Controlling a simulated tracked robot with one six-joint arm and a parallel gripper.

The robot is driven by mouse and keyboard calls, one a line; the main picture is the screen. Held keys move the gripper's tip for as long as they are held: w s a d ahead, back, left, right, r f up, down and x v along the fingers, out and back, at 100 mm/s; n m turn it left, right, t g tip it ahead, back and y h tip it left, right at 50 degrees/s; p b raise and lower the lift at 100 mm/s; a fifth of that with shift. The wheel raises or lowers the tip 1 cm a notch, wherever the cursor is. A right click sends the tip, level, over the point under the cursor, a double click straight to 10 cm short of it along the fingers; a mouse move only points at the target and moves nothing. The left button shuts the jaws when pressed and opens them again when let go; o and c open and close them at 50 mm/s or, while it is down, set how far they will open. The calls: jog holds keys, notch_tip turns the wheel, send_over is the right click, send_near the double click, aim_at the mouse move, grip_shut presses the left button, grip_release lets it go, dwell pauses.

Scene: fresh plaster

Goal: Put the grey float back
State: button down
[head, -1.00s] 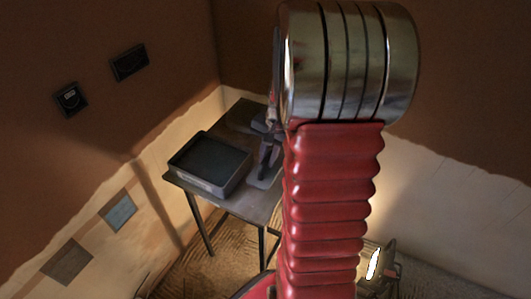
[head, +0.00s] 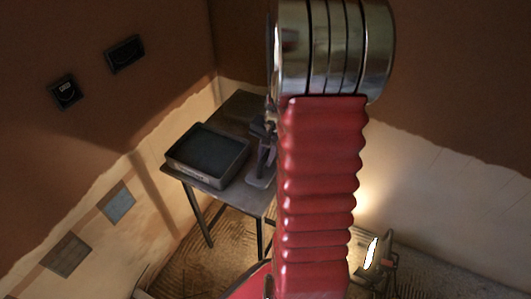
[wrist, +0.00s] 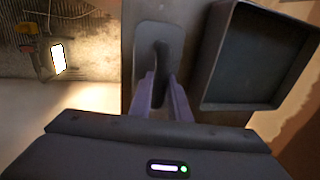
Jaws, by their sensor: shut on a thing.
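The grey float (wrist: 178,33) shows in the wrist view as a flat plate with rounded corners and a dark handle across its middle. My gripper (wrist: 161,85) is shut on that handle, one finger at each side. In the head view the float (head: 262,180) is at the right part of the small table (head: 243,107), near its front edge, with my gripper (head: 266,138) above it. I cannot tell whether the plate touches the tabletop. My red arm hides part of this area in the head view.
A dark, shallow tray (head: 176,163) stands on the table left of the float; it is at the right in the wrist view (wrist: 222,55). A lit work lamp (head: 371,252) stands on the floor at right. Two dark wall boxes (head: 64,92) are at left.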

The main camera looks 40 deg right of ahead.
jog(key=shift+f, duration=1.05)
jog(key=shift+f, duration=0.3)
jog(key=c, duration=1.6)
grip_release()
jog(key=shift+s+d+r, duration=0.1)
jog(key=shift+s+r, duration=0.1)
jog(key=shift+r, duration=1.1)
jog(key=shift+s+d+r, duration=0.1)
jog(key=shift+s+r, duration=0.15)
jog(key=shift+r, duration=1.1)
jog(key=shift+s+r, duration=0.2)
jog(key=shift+r, duration=1.1)
